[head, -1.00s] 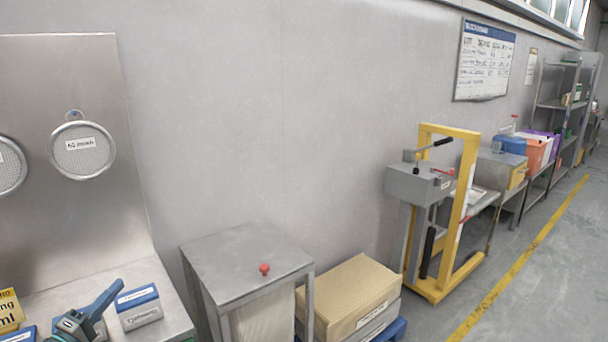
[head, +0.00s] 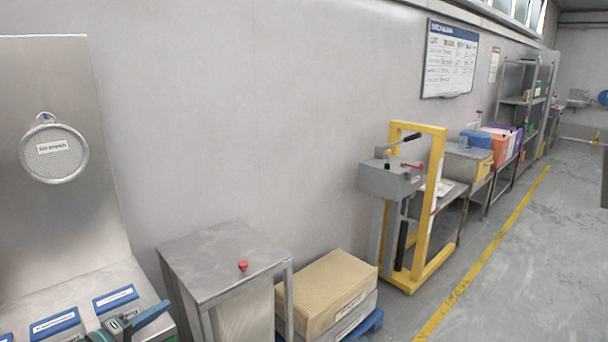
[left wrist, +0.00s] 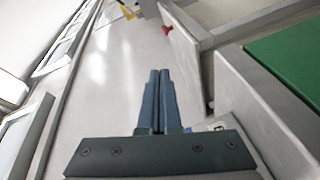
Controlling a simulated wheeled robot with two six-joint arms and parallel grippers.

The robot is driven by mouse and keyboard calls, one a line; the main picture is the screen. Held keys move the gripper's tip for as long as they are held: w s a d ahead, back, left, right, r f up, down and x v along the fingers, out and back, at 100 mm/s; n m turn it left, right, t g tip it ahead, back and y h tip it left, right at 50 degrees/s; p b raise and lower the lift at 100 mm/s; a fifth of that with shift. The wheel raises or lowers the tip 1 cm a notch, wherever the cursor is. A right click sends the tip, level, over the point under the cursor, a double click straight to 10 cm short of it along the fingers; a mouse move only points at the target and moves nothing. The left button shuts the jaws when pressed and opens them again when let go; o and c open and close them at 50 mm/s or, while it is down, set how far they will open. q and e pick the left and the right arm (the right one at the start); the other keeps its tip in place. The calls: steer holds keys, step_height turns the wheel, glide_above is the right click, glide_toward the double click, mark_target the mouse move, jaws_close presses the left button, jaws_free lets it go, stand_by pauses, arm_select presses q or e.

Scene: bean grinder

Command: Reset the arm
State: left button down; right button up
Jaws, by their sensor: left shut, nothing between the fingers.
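My left gripper (head: 164,305) is at the bottom left of the head view, over the front right part of the steel bench (head: 88,290). In the left wrist view its two blue fingers (left wrist: 160,74) lie together, shut with nothing between them. The fingers appear clear of the objects around them. The lower part of the gripper is cut off by the head view's bottom edge. My right gripper is not in view.
A steel cabinet with a red knob (head: 242,266) stands to the right. Beyond are a tan carton (head: 328,290) and a yellow-framed press (head: 433,200). Open floor lies at the right.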

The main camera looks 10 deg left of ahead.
arm_select(q)
steer(key=w+d+f+m+g+h, duration=0.2)
steer(key=d+f+m+g, duration=0.35)
steer(key=d, duration=0.85)
steer(key=s+d+f+m+g+y, duration=0.45)
steer(key=d+f, duration=0.25)
steer(key=d, duration=0.4)
steer(key=s+d+f+m+g+y, duration=0.45)
steer(key=s+d+f+g, duration=0.2)
steer(key=d, duration=0.35)
step_height(320, 180, up, 14)
steer(key=p, duration=1.4)
steer(key=shift+w+a+t+p, duration=0.15)
steer(key=shift+w+t+p, duration=0.15)
steer(key=shift+t, duration=0.15)
steer(key=shift+n, duration=0.25)
